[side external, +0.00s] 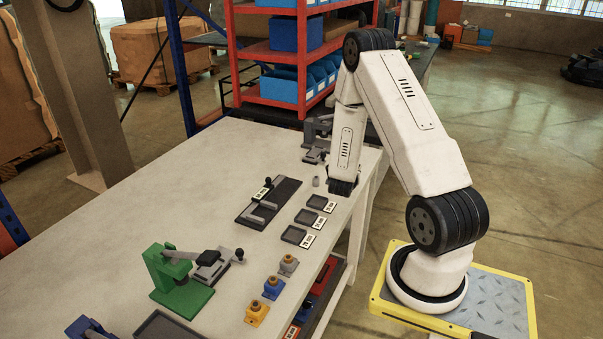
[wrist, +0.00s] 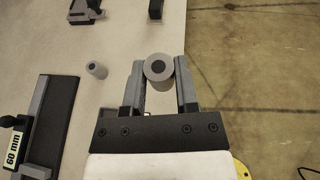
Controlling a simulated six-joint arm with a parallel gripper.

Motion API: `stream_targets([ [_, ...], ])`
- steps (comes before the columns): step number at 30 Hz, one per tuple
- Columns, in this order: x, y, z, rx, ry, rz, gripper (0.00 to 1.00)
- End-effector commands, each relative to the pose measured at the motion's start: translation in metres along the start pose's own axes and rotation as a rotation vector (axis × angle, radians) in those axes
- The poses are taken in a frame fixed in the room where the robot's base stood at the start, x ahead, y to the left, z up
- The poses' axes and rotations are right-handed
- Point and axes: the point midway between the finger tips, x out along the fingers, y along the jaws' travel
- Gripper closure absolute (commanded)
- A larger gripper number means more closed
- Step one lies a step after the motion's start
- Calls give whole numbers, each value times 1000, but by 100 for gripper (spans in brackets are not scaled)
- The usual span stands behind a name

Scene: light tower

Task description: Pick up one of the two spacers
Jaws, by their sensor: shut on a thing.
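My gripper (wrist: 160,80) is shut on a grey spacer (wrist: 158,68), a short cylinder with a dark hole in its end. The spacer sits between the fingertips. I cannot tell whether it is clear of the table. The other spacer (wrist: 96,70), a smaller-looking grey cylinder, stands on the table to the left of the gripper, apart from it. It also shows in the side external view (side external: 316,181), just left of my gripper (side external: 342,187), which hides the held spacer there.
A black gauge marked 60 mm (wrist: 45,125) lies left of the gripper. Small labelled trays (side external: 306,217) line the table's near right side. A green fixture (side external: 178,275) and several coloured blocks (side external: 273,287) stand farther front. Another grey fixture (side external: 317,135) is behind.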

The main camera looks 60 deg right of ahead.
Motion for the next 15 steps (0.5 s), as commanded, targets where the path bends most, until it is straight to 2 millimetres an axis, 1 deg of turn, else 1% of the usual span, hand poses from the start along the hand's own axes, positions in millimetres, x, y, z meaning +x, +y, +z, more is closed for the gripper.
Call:
stream_targets([
  [1, -8, -4, 4, 0, -2, 1, 100],
  [6, -34, -20, 6, -1, -1, 0, 100],
  [15, -70, -42, 9, 0, 0, 1, 100],
])
